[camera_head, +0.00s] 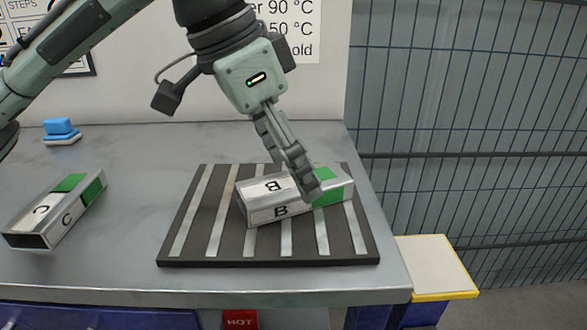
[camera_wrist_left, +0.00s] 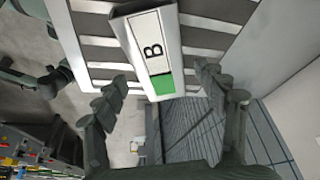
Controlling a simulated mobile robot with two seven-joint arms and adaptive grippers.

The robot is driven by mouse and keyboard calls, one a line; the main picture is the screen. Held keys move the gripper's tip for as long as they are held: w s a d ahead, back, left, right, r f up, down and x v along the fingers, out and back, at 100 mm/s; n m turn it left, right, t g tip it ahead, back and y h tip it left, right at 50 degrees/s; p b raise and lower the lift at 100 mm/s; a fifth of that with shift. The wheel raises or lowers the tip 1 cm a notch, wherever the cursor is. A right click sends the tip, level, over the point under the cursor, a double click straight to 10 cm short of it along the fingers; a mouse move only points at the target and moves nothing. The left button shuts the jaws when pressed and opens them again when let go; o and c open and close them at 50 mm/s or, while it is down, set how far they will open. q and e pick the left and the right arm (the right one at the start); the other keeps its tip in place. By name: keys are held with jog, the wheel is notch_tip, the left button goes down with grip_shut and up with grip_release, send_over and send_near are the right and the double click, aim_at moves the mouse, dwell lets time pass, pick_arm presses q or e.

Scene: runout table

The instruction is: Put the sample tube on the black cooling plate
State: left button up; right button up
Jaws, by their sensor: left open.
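A silver rectangular tube marked B with a green end (camera_head: 262,212) lies at a slant on the black cooling plate (camera_head: 203,222), which has grey strips. The tube also shows in the left wrist view (camera_wrist_left: 150,48). My left gripper (camera_head: 304,186) is over the tube's green end, at its right. In the left wrist view my left gripper (camera_wrist_left: 163,80) is open, with a finger on each side of the green end and visible gaps. A second tube, marked C (camera_head: 55,215), lies on the table at the left. My right gripper is out of view.
A blue and white block (camera_head: 61,131) stands at the back left of the grey table (camera_head: 130,255). A mesh fence (camera_head: 460,120) rises at the right. A yellow-edged box (camera_head: 437,262) stands beyond the table's right edge. The table between tube C and the plate is clear.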

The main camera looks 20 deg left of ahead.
pick_arm(q)
jog(key=p+v, duration=0.1)
jog(key=v, duration=0.9)
jog(key=shift+a+r, duration=0.2)
jog(key=shift+r, duration=0.1)
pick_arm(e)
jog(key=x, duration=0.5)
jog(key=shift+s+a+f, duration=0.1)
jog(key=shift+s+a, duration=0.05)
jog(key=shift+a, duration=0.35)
pick_arm(q)
jog(key=shift+s, duration=0.1)
